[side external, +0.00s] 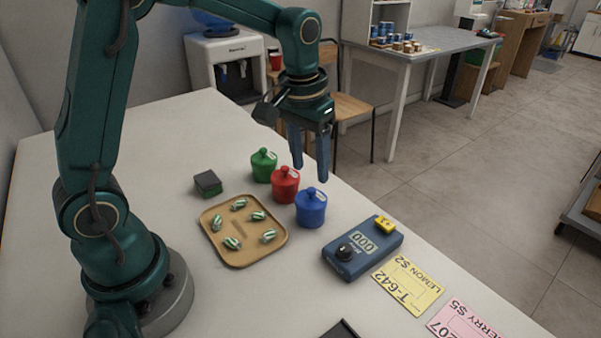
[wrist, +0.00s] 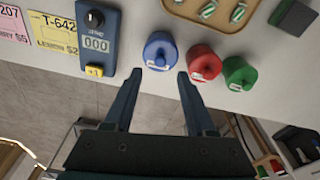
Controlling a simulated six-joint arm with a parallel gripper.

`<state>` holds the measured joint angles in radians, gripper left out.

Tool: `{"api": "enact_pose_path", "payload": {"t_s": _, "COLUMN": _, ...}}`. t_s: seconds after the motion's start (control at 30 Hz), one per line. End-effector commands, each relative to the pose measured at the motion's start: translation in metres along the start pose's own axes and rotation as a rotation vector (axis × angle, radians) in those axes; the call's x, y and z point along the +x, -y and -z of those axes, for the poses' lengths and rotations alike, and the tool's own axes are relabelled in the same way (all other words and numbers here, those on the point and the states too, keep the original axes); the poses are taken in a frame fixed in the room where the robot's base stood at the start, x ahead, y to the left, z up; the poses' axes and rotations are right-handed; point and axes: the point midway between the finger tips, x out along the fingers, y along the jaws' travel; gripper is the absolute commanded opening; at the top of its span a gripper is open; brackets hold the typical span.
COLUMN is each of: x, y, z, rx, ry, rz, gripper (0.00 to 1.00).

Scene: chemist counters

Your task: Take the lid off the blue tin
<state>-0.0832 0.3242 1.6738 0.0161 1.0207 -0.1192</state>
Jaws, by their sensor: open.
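The blue tin (side external: 310,210) stands upright on the white counter with its knobbed lid (side external: 311,193) on. It also shows in the wrist view (wrist: 161,52), just beyond the fingertips. A red tin (side external: 285,186) and a green tin (side external: 263,166) stand in a row beside it, both lidded. My gripper (side external: 310,164) is open and empty, above the counter's edge near the tins. In the wrist view my gripper (wrist: 160,75) has its two fingers apart, with the blue tin between and past their tips. The fingers appear clear of the tin.
A tan tray (side external: 246,262) holds several striped sweets. A blue device with a dial (side external: 361,251) stands right of the blue tin, beside yellow (side external: 407,286) and pink (side external: 462,320) cards. A dark sponge-like block (side external: 208,183) lies behind the tray.

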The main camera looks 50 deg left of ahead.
Motion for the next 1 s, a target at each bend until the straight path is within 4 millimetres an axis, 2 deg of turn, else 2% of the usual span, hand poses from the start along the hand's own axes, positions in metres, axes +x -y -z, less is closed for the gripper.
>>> {"api": "enact_pose_path", "payload": {"t_s": 0.4, "x": 0.046, "y": 0.001, "z": -0.001, "rx": -0.001, "ry": 0.006, "rz": 0.001, "gripper": 0.56}}
{"api": "enact_pose_path", "payload": {"t_s": 0.73, "x": 0.05, "y": 0.0, "z": -0.001, "rx": -0.001, "ry": 0.003, "rz": 0.0, "gripper": 0.56}}
{"api": "enact_pose_path", "payload": {"t_s": 0.87, "x": 0.05, "y": 0.0, "z": -0.001, "rx": -0.001, "ry": 0.003, "rz": 0.0, "gripper": 0.06}}
{"api": "enact_pose_path", "payload": {"t_s": 0.9, "x": 0.05, "y": 0.0, "z": -0.001, "rx": -0.001, "ry": 0.003, "rz": 0.0, "gripper": 0.0}}
{"api": "enact_pose_path", "payload": {"t_s": 1.0, "x": 0.05, "y": 0.0, "z": -0.001, "rx": -0.001, "ry": 0.003, "rz": 0.0, "gripper": 0.0}}
